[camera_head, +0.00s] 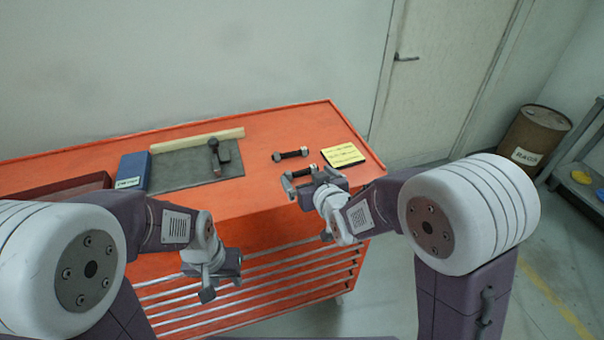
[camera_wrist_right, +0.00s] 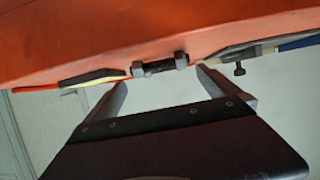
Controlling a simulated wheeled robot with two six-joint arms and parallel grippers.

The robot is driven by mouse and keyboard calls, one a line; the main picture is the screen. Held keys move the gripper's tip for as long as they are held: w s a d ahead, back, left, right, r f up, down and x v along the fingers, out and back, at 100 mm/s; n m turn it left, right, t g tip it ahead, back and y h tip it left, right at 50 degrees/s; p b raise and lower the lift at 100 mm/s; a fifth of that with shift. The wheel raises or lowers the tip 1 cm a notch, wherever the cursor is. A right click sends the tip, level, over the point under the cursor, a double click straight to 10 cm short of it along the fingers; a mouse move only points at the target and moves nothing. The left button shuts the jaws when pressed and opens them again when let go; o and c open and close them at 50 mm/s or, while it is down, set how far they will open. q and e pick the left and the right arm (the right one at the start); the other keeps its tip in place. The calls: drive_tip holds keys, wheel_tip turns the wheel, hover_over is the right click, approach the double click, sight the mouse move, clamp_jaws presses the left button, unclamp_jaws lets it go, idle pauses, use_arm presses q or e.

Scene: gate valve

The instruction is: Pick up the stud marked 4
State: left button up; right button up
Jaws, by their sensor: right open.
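Two dark studs with pale nuts on their ends lie on the orange cart top. The far stud (camera_head: 290,154) lies clear; the near stud (camera_head: 304,171) is beside my right gripper (camera_head: 302,178). No number is readable on either. In the right wrist view one stud (camera_wrist_right: 160,67) shows just beyond and between the open fingers of my right gripper (camera_wrist_right: 161,80), with nothing held; I cannot tell which stud it is. My left gripper (camera_head: 221,287) hangs in front of the cart, away from the studs; its jaw state is unclear.
The orange cart (camera_head: 265,190) has a raised rim. A yellow note (camera_head: 343,155) lies right of the studs. A grey mat (camera_head: 180,172) with a dark hammer-like tool (camera_head: 214,152), a pale strip (camera_head: 197,140) and a blue box (camera_head: 132,172) are to the left. A RAGS drum (camera_head: 535,135) stands far right.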

sight(301, 171)
drive_tip(key=shift+w+a+f, duration=0.2)
drive_tip(key=shift+w+a, duration=0.15)
drive_tip(key=shift+w, duration=0.05)
drive_tip(key=x, duration=0.4)
drive_tip(key=shift+w+f+p, duration=0.15)
drive_tip(key=shift+w+p, duration=0.2)
drive_tip(key=shift+w, duration=0.05)
drive_tip(key=shift+s, duration=0.15)
drive_tip(key=c, duration=1.4)
wheel_tip(301, 171, up, 5)
drive_tip(key=shift+d+f, duration=0.1)
drive_tip(key=shift+d, duration=0.05)
drive_tip(key=v, duration=0.4)
drive_tip(key=w+d+r+v, duration=0.1)
drive_tip(key=v, duration=0.3)
drive_tip(key=d+v, duration=0.1)
drive_tip(key=v, duration=0.3)
drive_tip(key=shift+s+d+r, duration=0.15)
drive_tip(key=shift+d+r, duration=0.05)
drive_tip(key=shift+r, duration=0.25)
